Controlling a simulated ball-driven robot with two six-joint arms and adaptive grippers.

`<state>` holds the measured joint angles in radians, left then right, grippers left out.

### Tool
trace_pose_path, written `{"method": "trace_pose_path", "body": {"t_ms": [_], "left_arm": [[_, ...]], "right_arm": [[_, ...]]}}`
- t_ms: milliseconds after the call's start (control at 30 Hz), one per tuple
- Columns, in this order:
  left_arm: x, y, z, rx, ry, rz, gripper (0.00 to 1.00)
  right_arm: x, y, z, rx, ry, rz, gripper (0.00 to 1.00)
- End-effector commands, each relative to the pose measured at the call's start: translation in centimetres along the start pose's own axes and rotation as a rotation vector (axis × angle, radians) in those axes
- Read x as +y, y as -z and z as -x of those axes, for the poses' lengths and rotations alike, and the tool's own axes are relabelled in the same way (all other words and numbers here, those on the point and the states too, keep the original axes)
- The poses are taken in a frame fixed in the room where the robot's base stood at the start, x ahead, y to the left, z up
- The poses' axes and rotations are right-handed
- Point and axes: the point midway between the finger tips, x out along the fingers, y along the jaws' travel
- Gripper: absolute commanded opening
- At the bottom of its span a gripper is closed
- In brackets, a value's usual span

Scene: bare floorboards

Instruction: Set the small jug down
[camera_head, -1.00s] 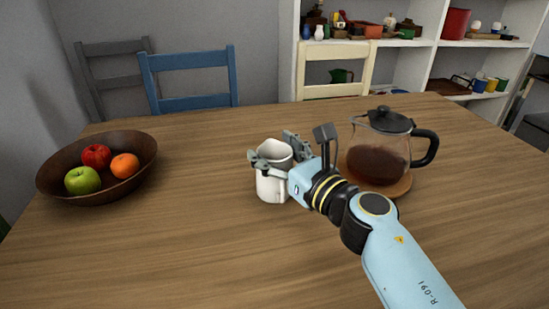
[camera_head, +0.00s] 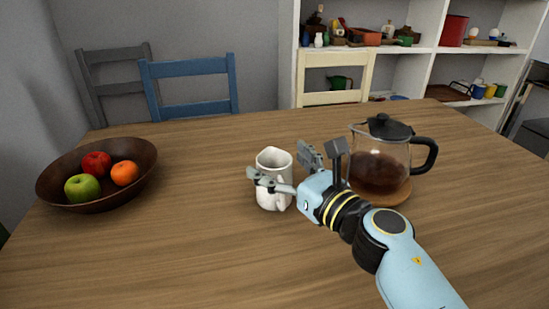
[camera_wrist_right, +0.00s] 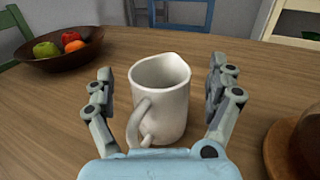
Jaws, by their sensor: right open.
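The small white jug (camera_head: 272,166) stands upright on the wooden table (camera_head: 215,245). In the right wrist view the jug (camera_wrist_right: 162,95) is between the two fingers, with its handle towards my wrist and a gap on each side. My right gripper (camera_head: 282,166) is open around the near side of the jug and holds nothing. In the right wrist view its fingers (camera_wrist_right: 160,88) are spread wide. My left gripper is not in view.
A glass coffee pot (camera_head: 380,165) with dark liquid stands on a round wooden coaster (camera_head: 395,194), close to the right of my gripper. A wooden bowl (camera_head: 75,199) of fruit sits at the left. Chairs stand behind the table; its front middle is clear.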

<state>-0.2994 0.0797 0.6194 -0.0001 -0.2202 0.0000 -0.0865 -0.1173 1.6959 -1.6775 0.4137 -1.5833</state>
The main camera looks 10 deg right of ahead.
Motion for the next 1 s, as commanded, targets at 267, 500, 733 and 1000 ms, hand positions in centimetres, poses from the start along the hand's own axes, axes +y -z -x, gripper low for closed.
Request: {"method": "trace_pose_path", "body": {"t_ms": [267, 500, 733, 1000], "left_arm": [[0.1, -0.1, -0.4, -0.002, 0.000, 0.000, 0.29], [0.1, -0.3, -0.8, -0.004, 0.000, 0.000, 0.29], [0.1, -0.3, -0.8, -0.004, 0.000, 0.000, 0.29], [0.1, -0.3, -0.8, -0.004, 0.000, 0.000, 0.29]], "right_arm": [[0.0, 0.2, 6.5, 0.003, -0.001, 0.002, 0.89], [0.0, 0.1, 9.5, 0.000, 0.000, 0.002, 0.89], [0.0, 0.0, 9.9, 0.000, 0.000, 0.000, 0.89], [0.0, 0.0, 9.8, 0.000, 0.000, 0.001, 0.89]]}}
